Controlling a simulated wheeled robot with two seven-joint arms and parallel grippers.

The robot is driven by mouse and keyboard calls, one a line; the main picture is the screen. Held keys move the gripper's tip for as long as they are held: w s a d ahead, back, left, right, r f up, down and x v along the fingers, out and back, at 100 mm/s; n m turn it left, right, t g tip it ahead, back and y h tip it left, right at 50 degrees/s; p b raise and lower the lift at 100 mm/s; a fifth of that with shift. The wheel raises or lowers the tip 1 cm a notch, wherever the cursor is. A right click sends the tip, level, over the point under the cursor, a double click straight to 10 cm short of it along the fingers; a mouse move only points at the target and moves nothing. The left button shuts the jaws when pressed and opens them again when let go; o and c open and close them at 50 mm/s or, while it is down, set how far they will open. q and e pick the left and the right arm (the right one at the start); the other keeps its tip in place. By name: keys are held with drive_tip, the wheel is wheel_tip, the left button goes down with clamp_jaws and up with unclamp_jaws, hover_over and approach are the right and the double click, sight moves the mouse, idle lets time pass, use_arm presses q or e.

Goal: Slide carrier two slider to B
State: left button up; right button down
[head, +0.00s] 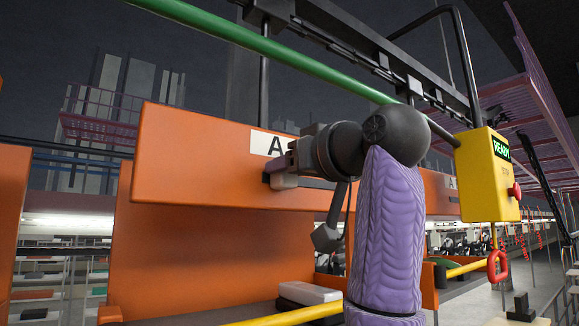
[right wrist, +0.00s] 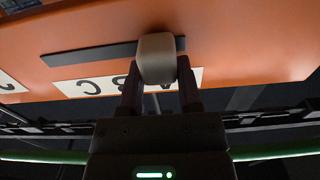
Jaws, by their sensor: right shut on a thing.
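An orange carrier (head: 200,165) hangs in the middle of the head view with a white label strip (head: 265,143) showing A. In the right wrist view the strip reads A, B, C upside down, beside a dark slot (right wrist: 85,54). A pale rounded slider knob (right wrist: 157,58) sits near the A end of the slot. The knob also shows in the head view (head: 284,181). My right gripper (head: 281,167) is shut on the knob, with one finger on each side. The arm hides the rest of the strip in the head view. My left gripper is not in view. No carrier number is readable.
A yellow control box (head: 487,177) with a READY sign and a red button hangs at the right. A green rail (head: 250,40) runs overhead. A yellow bar (head: 290,316) crosses low in front.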

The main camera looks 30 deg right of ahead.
drive_tip(key=shift+d, duration=0.1)
idle(0.7)
drive_tip(key=d, duration=0.5)
drive_tip(key=shift+w, duration=0.2)
drive_tip(key=shift+c, duration=1.4)
unclamp_jaws()
drive_tip(key=shift+s+a, duration=0.1)
drive_tip(key=s+b, duration=0.4)
drive_tip(key=s, duration=0.6)
drive_tip(key=shift+d+b, duration=0.35)
drive_tip(key=shift+d, duration=0.05)
